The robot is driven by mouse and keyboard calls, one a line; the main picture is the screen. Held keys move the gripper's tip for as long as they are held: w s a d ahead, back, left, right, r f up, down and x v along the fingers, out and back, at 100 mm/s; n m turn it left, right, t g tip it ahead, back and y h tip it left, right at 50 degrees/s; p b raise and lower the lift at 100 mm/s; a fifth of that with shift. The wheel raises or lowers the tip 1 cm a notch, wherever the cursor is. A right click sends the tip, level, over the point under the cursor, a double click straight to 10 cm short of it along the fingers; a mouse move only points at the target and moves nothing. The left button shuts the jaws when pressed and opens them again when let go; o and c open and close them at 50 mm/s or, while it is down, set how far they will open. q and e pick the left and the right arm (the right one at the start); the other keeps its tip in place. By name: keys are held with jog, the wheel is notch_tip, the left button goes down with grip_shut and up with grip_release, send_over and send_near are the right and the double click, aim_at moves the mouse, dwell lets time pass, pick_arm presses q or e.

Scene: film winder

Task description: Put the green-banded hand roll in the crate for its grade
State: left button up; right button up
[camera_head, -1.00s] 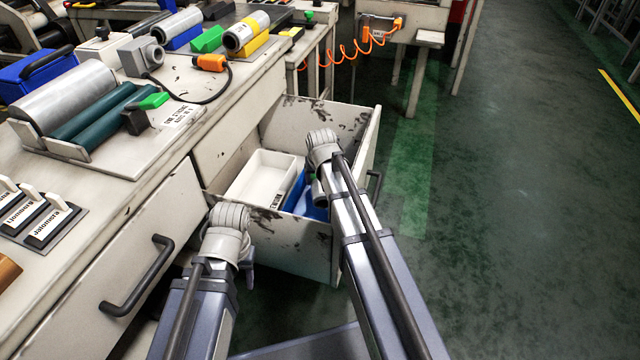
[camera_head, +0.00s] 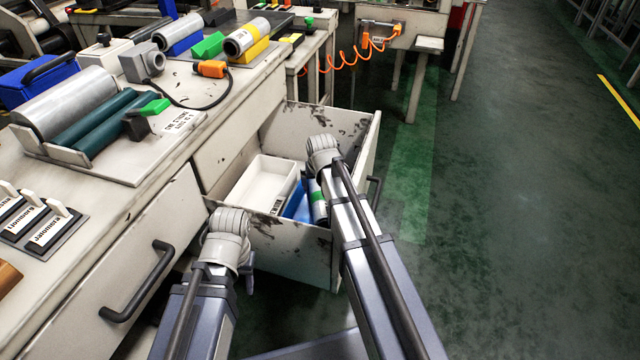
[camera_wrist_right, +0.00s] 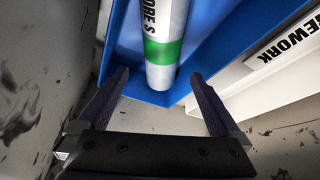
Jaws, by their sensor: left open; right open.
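The green-banded hand roll (camera_wrist_right: 166,48), silver with a black-lettered label, lies within the walls of the blue crate (camera_wrist_right: 122,45) in the open drawer. In the head view the roll (camera_head: 318,204) is partly hidden by my right arm, and the blue crate (camera_head: 299,206) shows beside it. My right gripper (camera_wrist_right: 158,77) is open, its fingers apart on either side of the roll's near end, not closed on it. A white crate (camera_wrist_right: 275,72), its label partly readable as "EWORK", stands alongside.
The white crate (camera_head: 262,185) looks empty. The bench top holds a roller unit (camera_head: 75,110) and another roll on a yellow stand (camera_head: 247,40). Open floor lies to the right.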

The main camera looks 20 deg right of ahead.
jog(key=p+v, duration=1)
jog(key=v, duration=0.2)
jog(key=shift+p, duration=0.35)
